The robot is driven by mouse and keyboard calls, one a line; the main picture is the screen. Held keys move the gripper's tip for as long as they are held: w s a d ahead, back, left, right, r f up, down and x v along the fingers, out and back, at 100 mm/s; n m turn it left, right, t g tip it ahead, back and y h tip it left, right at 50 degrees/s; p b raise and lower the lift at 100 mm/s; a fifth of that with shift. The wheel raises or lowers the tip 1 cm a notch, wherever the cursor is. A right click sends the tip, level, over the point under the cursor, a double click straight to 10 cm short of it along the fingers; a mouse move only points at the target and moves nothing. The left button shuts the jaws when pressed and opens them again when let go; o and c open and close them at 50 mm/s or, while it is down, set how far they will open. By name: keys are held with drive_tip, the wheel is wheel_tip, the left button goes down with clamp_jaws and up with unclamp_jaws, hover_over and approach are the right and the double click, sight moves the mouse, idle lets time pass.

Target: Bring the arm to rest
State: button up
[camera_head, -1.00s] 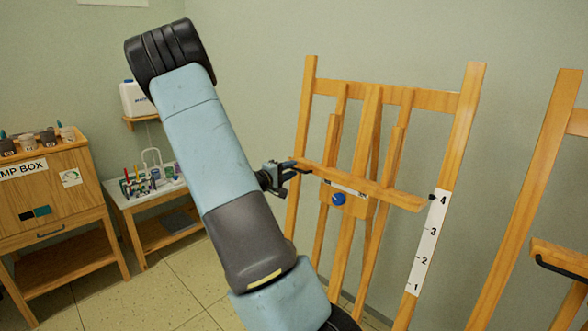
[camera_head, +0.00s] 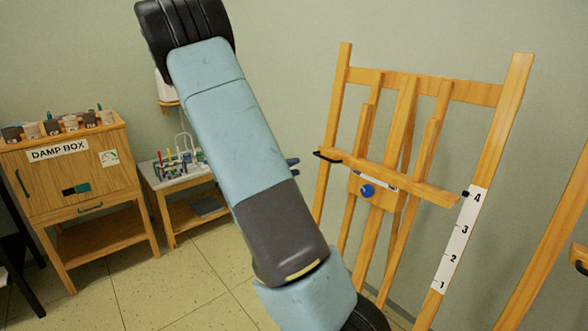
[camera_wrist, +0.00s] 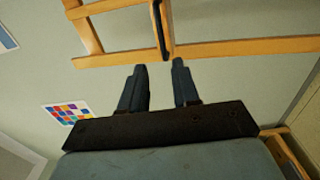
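My gripper (camera_wrist: 160,68) shows in the wrist view with its two dark fingers apart and nothing between them. In the head view my arm hides most of it; only a bit of a finger shows past the arm's right side. The fingers point toward the wooden easel (camera_head: 407,95), which stands against the green wall. A black handle (camera_head: 326,157) sits at the left end of the easel's ledge, with a visible gap between it and the finger. My arm is raised and bent across the middle of the head view.
A wooden damp box (camera_head: 70,175) with several pots on top stands at the left. A small side table (camera_head: 180,178) with a tool rack is beside it. A second easel (camera_head: 555,235) is at the right edge. Tiled floor between is clear.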

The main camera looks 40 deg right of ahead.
drive_tip(key=shift+s, duration=0.1)
idle(0.3)
drive_tip(key=s+a+r+m+g+y, duration=0.1)
drive_tip(key=s+a+r+m+y, duration=0.1)
drive_tip(key=s+a+y, duration=0.35)
drive_tip(key=s+a+r+m+g+y, duration=0.1)
drive_tip(key=s+a+r+g+y, duration=0.15)
drive_tip(key=s, duration=0.55)
drive_tip(key=s+a+r+n+t+y, duration=0.1)
drive_tip(key=s+a+r+t+y, duration=0.3)
drive_tip(key=a, duration=0.5)
drive_tip(key=s+a+r+n+t+y, duration=0.1)
drive_tip(key=s+a+r+t+y, duration=0.3)
drive_tip(key=a, duration=0.6)
drive_tip(key=s+r+y, duration=0.2)
drive_tip(key=s, duration=0.1)
